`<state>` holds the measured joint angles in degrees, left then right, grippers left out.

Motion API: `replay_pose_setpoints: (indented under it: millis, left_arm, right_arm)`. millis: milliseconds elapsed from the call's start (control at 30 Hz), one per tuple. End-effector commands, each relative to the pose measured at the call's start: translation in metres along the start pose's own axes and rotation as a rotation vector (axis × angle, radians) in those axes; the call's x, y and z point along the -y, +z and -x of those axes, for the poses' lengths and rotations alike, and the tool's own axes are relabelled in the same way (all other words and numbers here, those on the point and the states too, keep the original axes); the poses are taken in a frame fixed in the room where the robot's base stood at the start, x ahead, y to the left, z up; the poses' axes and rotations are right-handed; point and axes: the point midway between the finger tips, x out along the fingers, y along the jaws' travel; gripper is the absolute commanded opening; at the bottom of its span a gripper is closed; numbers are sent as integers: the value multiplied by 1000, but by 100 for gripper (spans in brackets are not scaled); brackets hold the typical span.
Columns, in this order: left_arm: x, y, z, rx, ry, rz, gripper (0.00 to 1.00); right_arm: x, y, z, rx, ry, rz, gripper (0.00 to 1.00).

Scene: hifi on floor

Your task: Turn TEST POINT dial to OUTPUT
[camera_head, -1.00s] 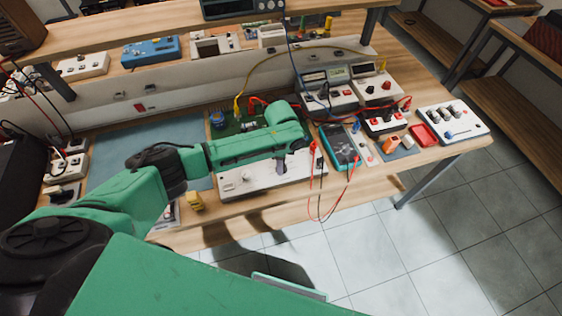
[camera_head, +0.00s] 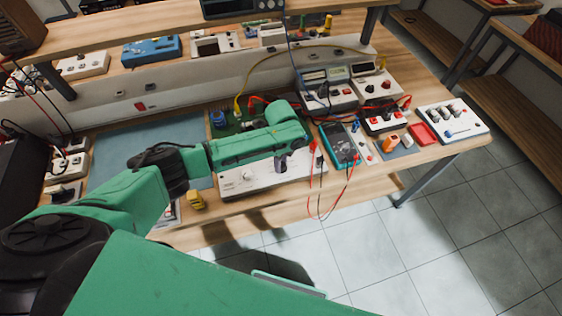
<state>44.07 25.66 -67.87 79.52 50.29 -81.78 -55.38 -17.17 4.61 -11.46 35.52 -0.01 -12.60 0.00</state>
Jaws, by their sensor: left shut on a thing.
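A white control box (camera_head: 262,184) lies near the front edge of the bench, partly under my left arm. A small round knob (camera_head: 246,176) shows on the left part of its top. My left gripper (camera_head: 281,166) points down at the right part of the box and is shut on a dial there. The gripper and forearm hide that dial, and its pointer and labels cannot be read. My right gripper is not in view.
A green circuit board (camera_head: 232,127) lies behind the box. A teal multimeter (camera_head: 340,146) with red and black leads is to the right. The blue mat (camera_head: 125,152) is mostly clear.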

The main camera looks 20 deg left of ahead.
Motion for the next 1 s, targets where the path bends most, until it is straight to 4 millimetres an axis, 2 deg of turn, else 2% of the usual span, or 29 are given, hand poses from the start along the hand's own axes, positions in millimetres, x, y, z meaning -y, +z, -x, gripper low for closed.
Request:
replay_pose_setpoints:
  millis: [67, 100, 133, 167, 467, 600, 667, 767, 1000]
  left_arm:
    - [2, -1, 2, -4, -6, -1, 0]
    - [2, -1, 2, -4, -6, -1, 49]
    - [2, -1, 2, -3, -5, 0, 61]
    - [2, -1, 2, -3, -5, 0, 68]
    - [1, 0, 1, -1, -2, 1, 68]
    - [1, -1, 10, -2, -3, 0, 68]
    - [1, 0, 20, -2, -4, 0, 68]
    - [2, -1, 45, -3, -7, -1, 68]
    - [1, -1, 114, -1, -7, -1, 68]
  right_arm:
    - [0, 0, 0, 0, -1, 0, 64]
    - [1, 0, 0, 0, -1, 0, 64]
    - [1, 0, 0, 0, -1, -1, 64]
    - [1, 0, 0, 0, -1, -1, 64]
    - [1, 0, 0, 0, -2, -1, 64]
    - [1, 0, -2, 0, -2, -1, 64]
    - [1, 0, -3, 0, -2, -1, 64]
    - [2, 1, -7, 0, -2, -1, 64]
    - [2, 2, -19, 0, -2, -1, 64]
